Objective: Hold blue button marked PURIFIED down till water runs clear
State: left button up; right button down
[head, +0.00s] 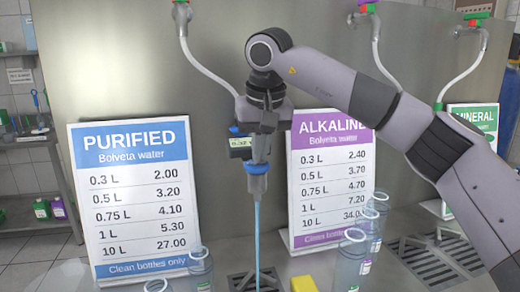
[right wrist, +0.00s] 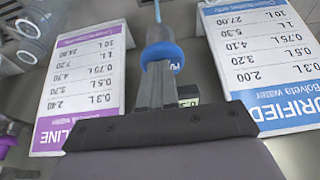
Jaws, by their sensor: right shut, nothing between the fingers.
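The tap hangs in front of the steel panel, between the PURIFIED sign (head: 133,200) and the ALKALINE sign (head: 330,180). Its blue spout (head: 257,169) runs a thin, pale blue stream of water (head: 258,235) straight down. My right gripper covers most of the tap body in the head view. In the right wrist view my right gripper (right wrist: 157,80) is shut and empty, its tips against or just before the blue spout collar (right wrist: 162,53). The blue button itself is hidden behind my gripper, so I cannot tell whether it is pressed. My left gripper is out of view.
A small yellow block (head: 303,284) and clear bottles (head: 352,255) stand on the counter near the stream. A drain grate (head: 435,268) lies at the right. Another tap (head: 476,28) and a MINERAL sign (head: 473,117) are farther right. Shelves (head: 30,140) stand at the left.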

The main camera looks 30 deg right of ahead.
jog(key=shift+s+f, duration=0.1)
jog(key=shift+f, duration=0.35)
jog(key=v, duration=0.8)
